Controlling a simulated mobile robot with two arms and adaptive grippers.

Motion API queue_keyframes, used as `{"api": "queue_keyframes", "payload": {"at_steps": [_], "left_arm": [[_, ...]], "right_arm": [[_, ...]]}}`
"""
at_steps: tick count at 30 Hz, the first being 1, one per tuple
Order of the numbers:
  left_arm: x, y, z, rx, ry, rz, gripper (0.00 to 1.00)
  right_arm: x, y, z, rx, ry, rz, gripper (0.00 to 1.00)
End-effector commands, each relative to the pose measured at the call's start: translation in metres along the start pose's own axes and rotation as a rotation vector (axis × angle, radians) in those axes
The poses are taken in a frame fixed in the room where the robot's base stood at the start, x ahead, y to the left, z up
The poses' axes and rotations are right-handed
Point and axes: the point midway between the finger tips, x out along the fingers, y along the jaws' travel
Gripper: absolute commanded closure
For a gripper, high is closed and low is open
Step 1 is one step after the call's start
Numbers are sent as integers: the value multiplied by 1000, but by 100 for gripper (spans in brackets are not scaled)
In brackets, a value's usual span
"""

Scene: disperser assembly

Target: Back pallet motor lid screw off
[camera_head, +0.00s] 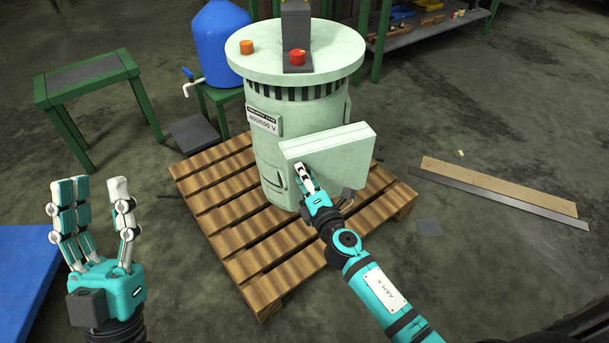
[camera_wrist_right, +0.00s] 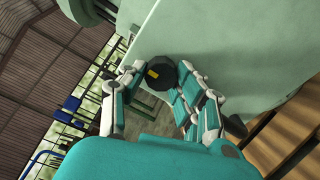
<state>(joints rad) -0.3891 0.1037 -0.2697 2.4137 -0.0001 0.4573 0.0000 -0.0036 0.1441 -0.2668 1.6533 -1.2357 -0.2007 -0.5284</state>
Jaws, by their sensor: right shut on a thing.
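The pale green motor (camera_head: 270,140) stands upright on a wooden pallet (camera_head: 225,220). Its box-shaped lid (camera_head: 340,154) sticks out on the side toward me. My right gripper (camera_head: 306,178) is at the lower left of the lid. In the right wrist view the right gripper (camera_wrist_right: 150,88) has its fingers shut around a dark round knob-like screw (camera_wrist_right: 162,73) with a yellow mark, against the pale green surface (camera_wrist_right: 215,40). The fingers hide the screw in the head view. My left gripper (camera_head: 97,205) is open and empty, upright at the left, well away from the motor.
A blue barrel (camera_head: 220,45) on a green stand is behind the motor. A green table (camera_head: 88,78) stands at the left, and a blue surface (camera_head: 25,265) lies at the lower left. Long flat strips (camera_head: 500,190) lie on the floor at the right.

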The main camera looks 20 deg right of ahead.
Motion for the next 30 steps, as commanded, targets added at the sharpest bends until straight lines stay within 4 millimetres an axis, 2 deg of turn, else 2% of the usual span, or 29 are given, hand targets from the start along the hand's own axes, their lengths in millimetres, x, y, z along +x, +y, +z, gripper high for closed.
{"api": "queue_keyframes", "payload": {"at_steps": [9,22,23,27,30], "left_arm": [[0,-1,2,2,-12,-1,60],[0,-1,2,3,-14,-2,60],[0,-1,2,3,-14,-2,60],[0,-1,2,3,-12,-2,60],[0,-1,2,3,-12,-2,60]], "right_arm": [[0,0,-2,-77,5,0,100],[0,-1,-2,-82,5,0,100],[0,-1,-2,-82,5,0,65],[0,-1,-2,-81,4,0,46],[0,-1,-1,-81,3,0,46]]}}
